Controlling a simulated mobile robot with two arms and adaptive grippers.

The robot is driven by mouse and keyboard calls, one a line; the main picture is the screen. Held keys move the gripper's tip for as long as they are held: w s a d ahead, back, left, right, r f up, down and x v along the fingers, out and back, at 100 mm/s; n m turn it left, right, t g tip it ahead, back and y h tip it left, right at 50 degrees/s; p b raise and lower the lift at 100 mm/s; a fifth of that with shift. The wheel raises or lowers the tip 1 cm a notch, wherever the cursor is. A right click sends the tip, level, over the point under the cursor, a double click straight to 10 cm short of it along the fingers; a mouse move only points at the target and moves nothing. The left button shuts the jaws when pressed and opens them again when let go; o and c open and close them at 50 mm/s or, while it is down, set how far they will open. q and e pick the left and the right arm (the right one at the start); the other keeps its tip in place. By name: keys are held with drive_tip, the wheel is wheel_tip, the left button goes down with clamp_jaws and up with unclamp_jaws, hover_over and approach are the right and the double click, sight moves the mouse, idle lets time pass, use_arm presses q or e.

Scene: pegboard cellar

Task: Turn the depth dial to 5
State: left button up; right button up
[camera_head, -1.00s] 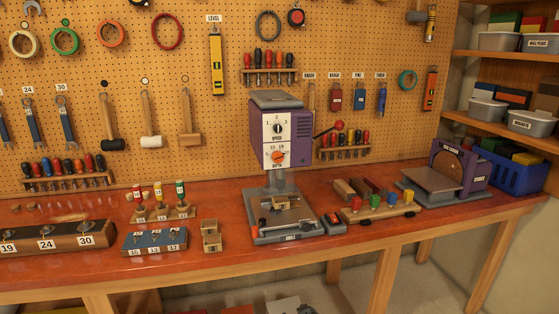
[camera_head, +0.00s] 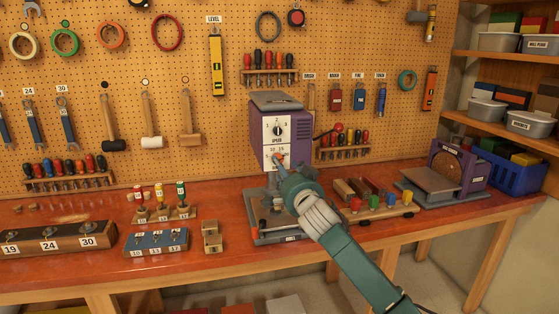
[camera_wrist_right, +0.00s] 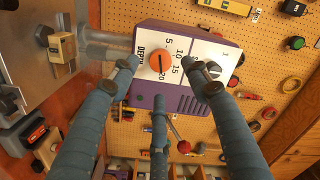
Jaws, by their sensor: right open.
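The purple drill press (camera_head: 265,125) stands on the bench with a white front panel. Its orange depth dial (camera_wrist_right: 160,62) shows clearly in the right wrist view, beside the word DEPTH and the numbers 5, 10, 15 and 20. A dark line crosses the dial on the 20 side; I cannot tell its exact reading. My right gripper (camera_wrist_right: 165,68) is open, its fingers spread around the dial with gaps and no visible contact. In the head view the right gripper (camera_head: 282,166) is in front of the drill's lower panel and mostly hides the dial. My left gripper is out of view.
The speed knob (camera_head: 278,131) is just above the depth dial. A red-knobbed lever (camera_head: 338,127) sticks out at the drill's right side. A board with coloured pegs (camera_head: 385,214) and a disc sander (camera_head: 450,165) stand to the right, a blue holder block (camera_head: 155,240) to the left.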

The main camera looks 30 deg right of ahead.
drive_tip(key=shift+p+x, duration=0.6)
drive_tip(key=shift+x, duration=2.25)
drive_tip(key=shift+c, duration=0.5)
drive_tip(key=c, duration=1)
